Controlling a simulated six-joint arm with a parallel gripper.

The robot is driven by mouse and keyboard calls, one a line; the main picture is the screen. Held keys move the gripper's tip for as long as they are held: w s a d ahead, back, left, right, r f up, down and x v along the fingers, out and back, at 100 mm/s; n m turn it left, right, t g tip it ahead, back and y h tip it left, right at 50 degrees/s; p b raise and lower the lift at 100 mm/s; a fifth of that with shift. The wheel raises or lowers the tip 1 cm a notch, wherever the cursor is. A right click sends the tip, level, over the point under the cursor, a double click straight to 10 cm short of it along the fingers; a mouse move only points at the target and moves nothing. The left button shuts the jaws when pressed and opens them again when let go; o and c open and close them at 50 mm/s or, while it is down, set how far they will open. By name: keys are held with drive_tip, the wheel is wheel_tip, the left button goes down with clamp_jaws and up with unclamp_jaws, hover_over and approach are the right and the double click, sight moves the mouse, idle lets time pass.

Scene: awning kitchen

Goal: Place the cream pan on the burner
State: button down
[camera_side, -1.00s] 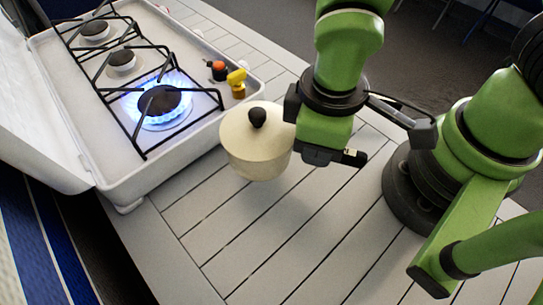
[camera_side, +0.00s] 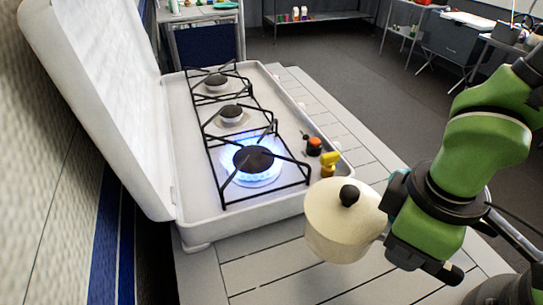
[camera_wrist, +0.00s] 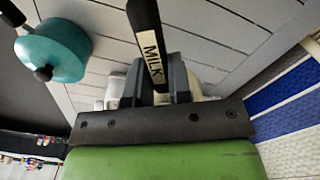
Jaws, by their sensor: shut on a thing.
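The cream pan (camera_side: 340,232), with a cream lid and a black knob, is upright at the front right corner of the stove in the side view. My gripper (camera_side: 389,214) is at the pan's right side. The lit burner (camera_side: 253,160), with blue flames under a black grate, is to the pan's upper left. The pan is apart from it.
The stove (camera_side: 190,180) has a raised white lid (camera_side: 100,110) at left. Two unlit burners stand behind the lit one. Small orange and yellow items (camera_side: 330,163) are at its right edge. A teal pot (camera_wrist: 58,52) shows in the wrist view. Slatted tabletop is clear in front.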

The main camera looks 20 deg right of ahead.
wheel_tip(320, 180, up, 18)
drive_tip(key=f, duration=0.1)
drive_tip(key=w+a+r+m, duration=0.2)
drive_tip(key=w+a, duration=0.3)
drive_tip(key=w, duration=0.2)
drive_tip(key=w+a+f+m, duration=0.2)
drive_tip(key=w+a+m, duration=0.25)
drive_tip(key=w, duration=0.45)
wheel_tip(320, 180, down, 15)
drive_tip(key=shift+w+a, duration=0.2)
drive_tip(key=shift+a, duration=0.1)
drive_tip(key=shift+f+n, duration=0.1)
drive_tip(key=shift+n, duration=0.15)
drive_tip(key=c, duration=1)
unclamp_jaws()
drive_tip(key=shift+c, duration=0.2)
wheel_tip(320, 180, up, 12)
